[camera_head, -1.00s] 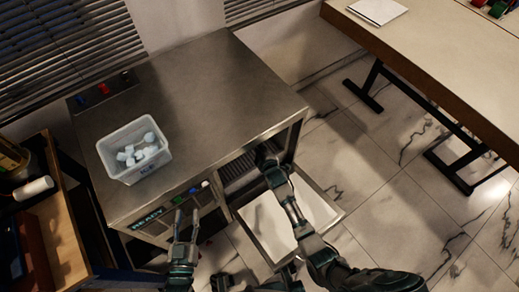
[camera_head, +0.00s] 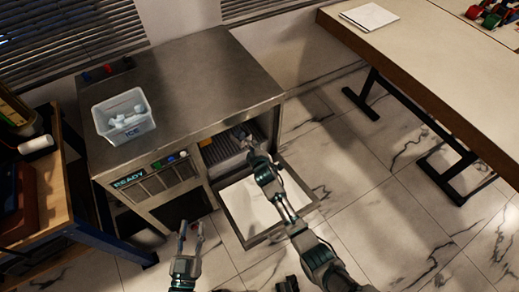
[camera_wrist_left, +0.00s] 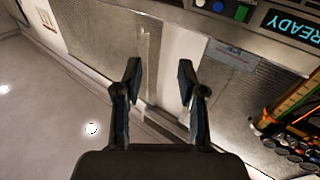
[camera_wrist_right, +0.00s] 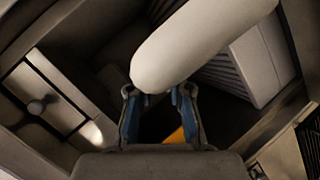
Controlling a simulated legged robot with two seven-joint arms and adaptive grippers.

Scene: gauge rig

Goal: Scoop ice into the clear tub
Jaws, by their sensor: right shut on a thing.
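The clear tub (camera_head: 125,139), labelled ICE, stands upright on the steel machine's top at its left and holds several white ice pieces (camera_head: 126,121). My right gripper (camera_head: 246,142) is inside the machine's open front bay. In the right wrist view, my right gripper (camera_wrist_right: 160,94) is shut on a pale, smooth, rounded thing (camera_wrist_right: 200,40). It may be the scoop, but its full shape is cut off. My left gripper (camera_head: 191,228) is open and empty, low in front of the machine. It also shows open in the left wrist view (camera_wrist_left: 157,75).
The steel machine (camera_head: 190,85) has a READY display (camera_head: 130,178) and coloured buttons. Its door (camera_head: 262,205) hangs open. An orange piece (camera_head: 208,139) shows inside the bay. A wooden cart (camera_head: 40,200) stands left, a table (camera_head: 425,55) right.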

